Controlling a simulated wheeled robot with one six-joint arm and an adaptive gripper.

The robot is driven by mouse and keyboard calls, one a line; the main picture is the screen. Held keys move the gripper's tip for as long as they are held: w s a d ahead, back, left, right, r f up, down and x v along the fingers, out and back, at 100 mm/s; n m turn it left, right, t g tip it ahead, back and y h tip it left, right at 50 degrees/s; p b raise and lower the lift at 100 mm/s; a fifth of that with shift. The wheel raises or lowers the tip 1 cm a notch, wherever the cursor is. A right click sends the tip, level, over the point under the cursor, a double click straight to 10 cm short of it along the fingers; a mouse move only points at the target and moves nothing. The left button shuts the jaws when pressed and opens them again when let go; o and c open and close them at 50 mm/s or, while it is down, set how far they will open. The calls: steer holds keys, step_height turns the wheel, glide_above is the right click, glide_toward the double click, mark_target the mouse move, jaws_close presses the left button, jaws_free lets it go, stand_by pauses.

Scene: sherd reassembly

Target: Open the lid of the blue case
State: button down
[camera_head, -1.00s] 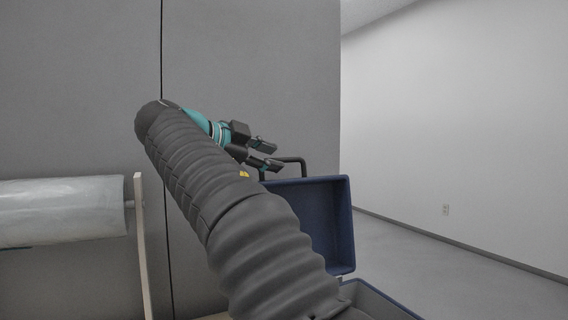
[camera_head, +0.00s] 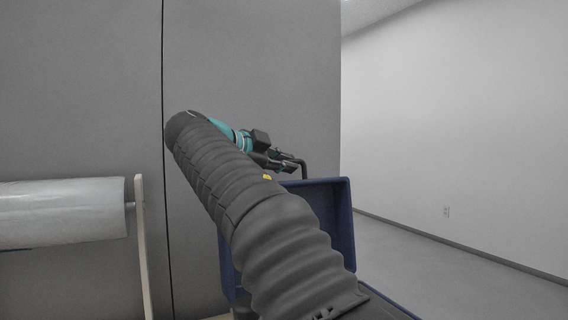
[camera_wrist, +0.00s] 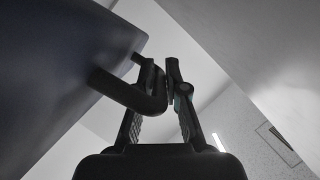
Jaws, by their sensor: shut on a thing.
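The blue case (camera_head: 392,302) is at the lower right in the head view, partly hidden by my arm. Its lid (camera_head: 338,222) stands raised, roughly upright, with the inside facing me. A black handle (camera_head: 304,168) sticks up from the lid's top edge. My gripper (camera_head: 284,163) is at the left part of this handle and shut on it. In the wrist view, the lid (camera_wrist: 60,75) fills the upper left, and the bent handle (camera_wrist: 132,92) runs from it to between the fingers of my gripper (camera_wrist: 166,82).
A roll of clear wrap (camera_head: 62,212) on a wooden stand (camera_head: 143,245) is at the left. A grey partition (camera_head: 260,70) stands behind the case. Open floor (camera_head: 430,270) and a white wall (camera_head: 470,130) lie to the right.

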steer(key=b, duration=0.1)
steer(key=s+b, duration=0.1)
steer(key=shift+s+d+m+b, duration=0.2)
steer(key=shift+d+m+b, duration=0.05)
steer(key=shift+m+b, duration=0.1)
steer(key=s+b, duration=0.1)
steer(key=b, duration=0.1)
steer(key=s+d+t+b, duration=0.1)
steer(key=shift+s+r+m+b, duration=0.25)
steer(key=shift+s+m+b, duration=0.05)
steer(key=shift+s+m, duration=0.05)
steer(key=shift+s+d+r, duration=0.2)
steer(key=shift+s+r, duration=0.15)
